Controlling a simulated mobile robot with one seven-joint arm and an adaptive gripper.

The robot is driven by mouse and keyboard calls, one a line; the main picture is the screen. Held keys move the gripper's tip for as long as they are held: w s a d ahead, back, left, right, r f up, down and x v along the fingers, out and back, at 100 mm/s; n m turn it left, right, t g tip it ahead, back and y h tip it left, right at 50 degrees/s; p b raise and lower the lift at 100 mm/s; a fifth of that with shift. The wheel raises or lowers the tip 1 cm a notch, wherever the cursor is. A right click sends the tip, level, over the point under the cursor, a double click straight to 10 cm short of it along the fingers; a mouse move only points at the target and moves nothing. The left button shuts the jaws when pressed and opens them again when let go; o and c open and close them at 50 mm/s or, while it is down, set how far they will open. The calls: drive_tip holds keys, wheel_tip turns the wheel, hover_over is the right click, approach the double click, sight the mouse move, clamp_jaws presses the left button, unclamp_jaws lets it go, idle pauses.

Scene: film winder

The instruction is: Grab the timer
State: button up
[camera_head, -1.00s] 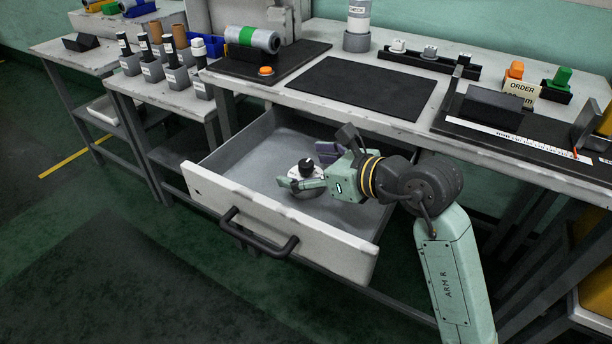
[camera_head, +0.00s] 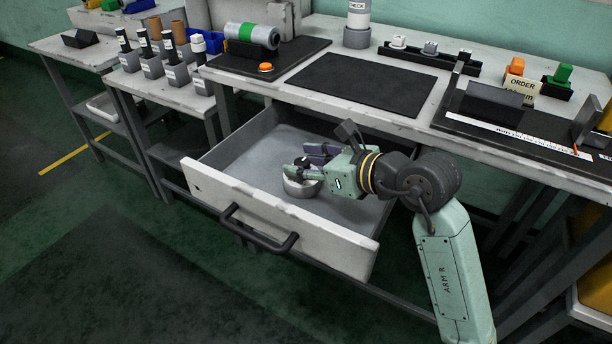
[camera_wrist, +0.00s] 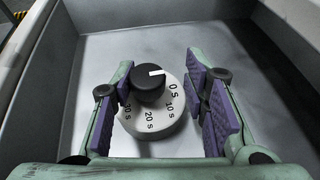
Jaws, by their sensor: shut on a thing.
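The timer (camera_head: 299,189) is a round white dial with a black knob on top. It sits in the open drawer, on or just above its floor; I cannot tell which. In the wrist view the timer (camera_wrist: 152,122) shows "0 s" to "30 s" marks, with the knob's white line toward "0 s". My gripper (camera_head: 304,160) reaches into the drawer from the right and covers part of the timer. In the wrist view my gripper (camera_wrist: 162,88) has purple pads on both sides of the dial and is shut on it.
The grey drawer has a white front (camera_head: 285,222) with a dark handle (camera_head: 258,235). The worktop (camera_head: 420,105) overhangs its back. A black mat (camera_head: 362,90), an orange button (camera_head: 265,67) and a ruler fixture (camera_head: 500,108) are on the worktop. The rest of the drawer floor is clear.

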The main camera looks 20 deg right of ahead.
drive_tip(key=c, duration=0.6)
drive_tip(key=shift+c, duration=0.2)
